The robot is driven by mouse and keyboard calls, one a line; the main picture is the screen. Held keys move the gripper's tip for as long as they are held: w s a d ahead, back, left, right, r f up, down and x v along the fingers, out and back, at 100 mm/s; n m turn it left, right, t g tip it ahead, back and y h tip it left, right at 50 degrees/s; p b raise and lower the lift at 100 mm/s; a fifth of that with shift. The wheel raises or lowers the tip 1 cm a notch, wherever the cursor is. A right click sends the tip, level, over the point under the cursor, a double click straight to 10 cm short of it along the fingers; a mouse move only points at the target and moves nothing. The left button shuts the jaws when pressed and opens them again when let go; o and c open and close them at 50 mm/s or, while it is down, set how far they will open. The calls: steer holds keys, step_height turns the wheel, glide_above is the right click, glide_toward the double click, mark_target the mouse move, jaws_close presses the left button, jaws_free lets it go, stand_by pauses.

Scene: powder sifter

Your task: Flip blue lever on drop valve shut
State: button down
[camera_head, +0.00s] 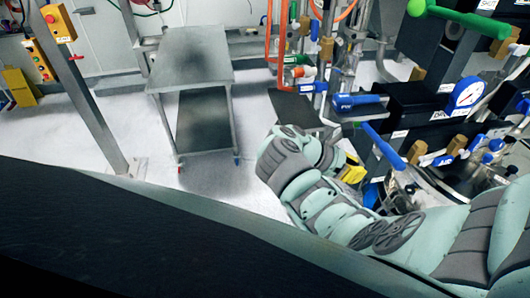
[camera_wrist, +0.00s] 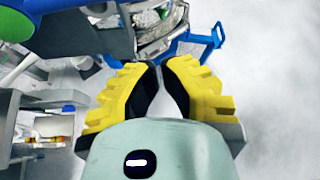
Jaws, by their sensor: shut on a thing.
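My gripper (camera_wrist: 160,64) has yellow-and-black fingers, drawn together at their tips against a blue bar-like lever (camera_wrist: 207,41) in the wrist view. Its gripped part is mostly hidden between the tips. In the head view my gripper (camera_head: 352,170) shows as a yellow patch at the equipment's left edge, its tips partly hidden by my arm. A long blue handle (camera_head: 383,145) slants just above and right of it. I cannot tell from the labels which belongs to the drop valve.
A grey metal cart (camera_head: 190,62) stands at the left on clear pale floor. A round blue gauge (camera_head: 467,96), black blocks and brass fittings crowd the right. A green handle (camera_head: 455,18) is at the top right. Orange hoses (camera_head: 272,45) hang near the middle.

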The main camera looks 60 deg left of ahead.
steer(key=p+v, duration=0.1)
steer(key=v, duration=0.2)
steer(key=shift+r+p, duration=0.1)
steer(key=shift+p, duration=0.3)
steer(key=shift+s, duration=0.1)
